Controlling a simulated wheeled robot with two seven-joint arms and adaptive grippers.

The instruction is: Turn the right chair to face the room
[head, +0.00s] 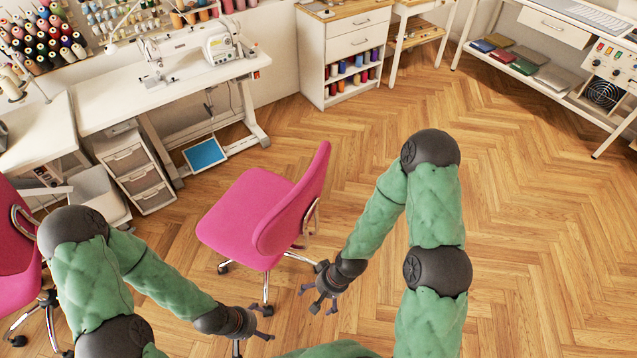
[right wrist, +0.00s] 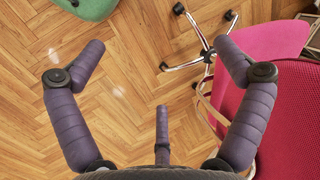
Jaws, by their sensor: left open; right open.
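The right chair (head: 262,218) is pink, with a wheeled base, and stands in the middle of the head view. Its seat points left toward the sewing desk and its backrest (head: 292,205) is on the right. My right gripper (head: 322,300) is open and empty, low beside the backrest's right side, apart from it in the head view. In the right wrist view the chair (right wrist: 292,110) fills the right side, partly behind one finger of my open right gripper (right wrist: 160,80). My left gripper (head: 268,322) is open and empty in front of the chair's base.
Another pink chair (head: 15,250) stands at the left edge. A white sewing desk (head: 170,95) with a sewing machine and a drawer unit (head: 140,172) are behind. A white cabinet (head: 345,50) stands at the back. The wooden floor (head: 540,220) on the right is clear.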

